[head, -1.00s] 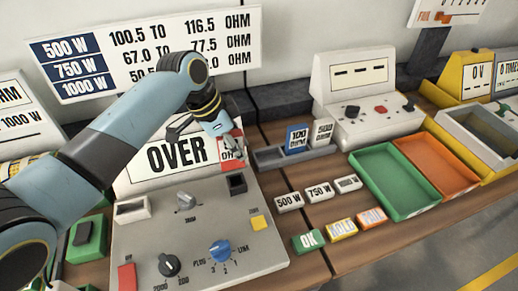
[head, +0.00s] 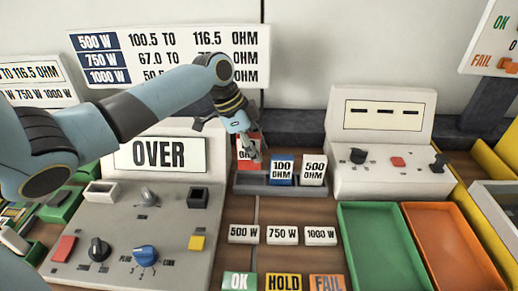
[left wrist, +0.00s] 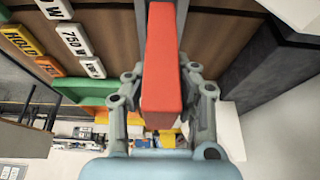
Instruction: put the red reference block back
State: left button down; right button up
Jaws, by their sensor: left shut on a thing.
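The red reference block (head: 246,150) is in my left gripper (head: 254,154), at the left end of the dark rack (head: 290,189). It is roughly upright, and its lower end is close to the rack's left part. I cannot tell whether it touches the slot. The blue 100 OHM block (head: 282,170) and the white 500 OHM block (head: 314,171) stand in the rack to its right. In the left wrist view, the red block (left wrist: 162,70) lies between both fingers, which are shut on it. My right gripper is not in view.
The meter panel (head: 130,225) with its OVER display (head: 160,153) stands left of the rack. A white console (head: 380,150) stands to the right. Small watt labels (head: 283,235) lie in front, with a green tray (head: 380,250) and an orange tray (head: 450,250) at right.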

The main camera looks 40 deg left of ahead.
aim_at(255, 166)
pick_arm(q)
jog(key=shift+f+b, duration=0.55)
jog(key=shift+f, duration=0.15)
notch_tip(255, 166, down, 3)
jog(key=b, duration=0.3)
jog(key=shift+f+b, duration=0.4)
jog(key=shift+f, duration=0.35)
jog(key=c, duration=1)
grip_release()
jog(key=v, duration=1.2)
jog(key=shift+d, duration=0.1)
